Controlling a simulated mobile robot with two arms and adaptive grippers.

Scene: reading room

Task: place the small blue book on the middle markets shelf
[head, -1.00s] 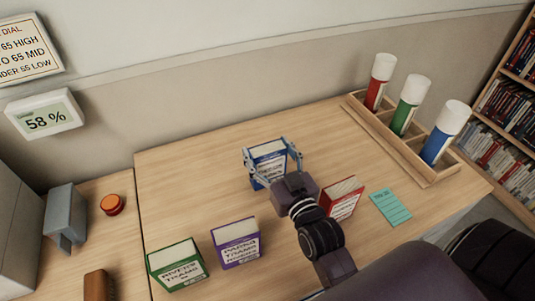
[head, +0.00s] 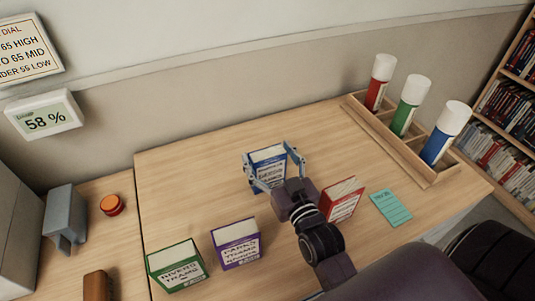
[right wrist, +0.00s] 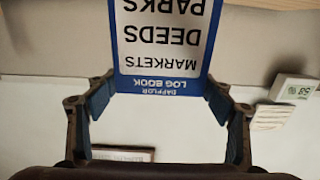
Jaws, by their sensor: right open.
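The small blue book (head: 267,157) stands on the wooden desk, behind the red book. In the right wrist view the blue book (right wrist: 166,85) shows its white label upside down, with LOG BOOK, MARKETS, DEEDS and PARKS on it. My right gripper (head: 275,166) is open, with one finger on each side of the blue book. In the right wrist view its fingers (right wrist: 165,103) are spread at the book's edges; I cannot tell whether they touch. My left gripper is not in view. No shelf marked markets can be made out.
A red book (head: 342,198) stands close to my right gripper. Purple (head: 236,243) and green (head: 177,265) books stand at the front left. A wooden rack (head: 425,172) holds three capped tubes. A teal note (head: 391,208) lies nearby. A bookcase (head: 512,105) is at the right edge.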

